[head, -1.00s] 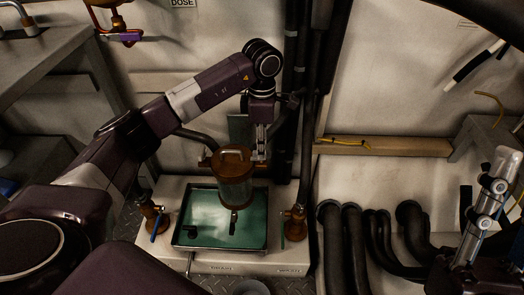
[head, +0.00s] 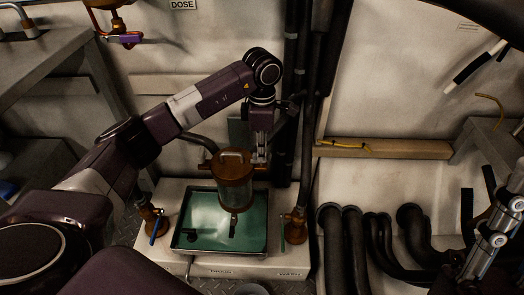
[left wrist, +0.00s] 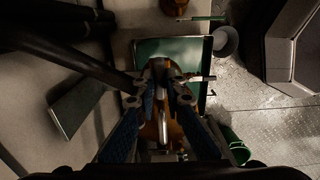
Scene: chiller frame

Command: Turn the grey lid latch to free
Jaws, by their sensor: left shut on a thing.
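A glass canister (head: 235,190) with a brown, handled lid (head: 234,158) stands above a green tray (head: 190,243). My left gripper (head: 258,158) reaches down from above at the right edge of the lid. In the left wrist view, my left gripper (left wrist: 163,97) has its two fingers close together over the lid's edge, shut on a small grey piece, apparently the lid latch. The fingers and shadow hide most of the latch, so its angle cannot be told. Part of my right arm (head: 490,240), with silver links, shows at the lower right; its jaws are not clear.
Brown valves with a blue handle (head: 155,229) and a green handle (head: 283,233) flank the tray. Dark vertical pipes (head: 300,100) stand just right of my left gripper. Thick black hoses (head: 350,250) rise at the lower right. A wooden beam (head: 400,149) crosses the wall.

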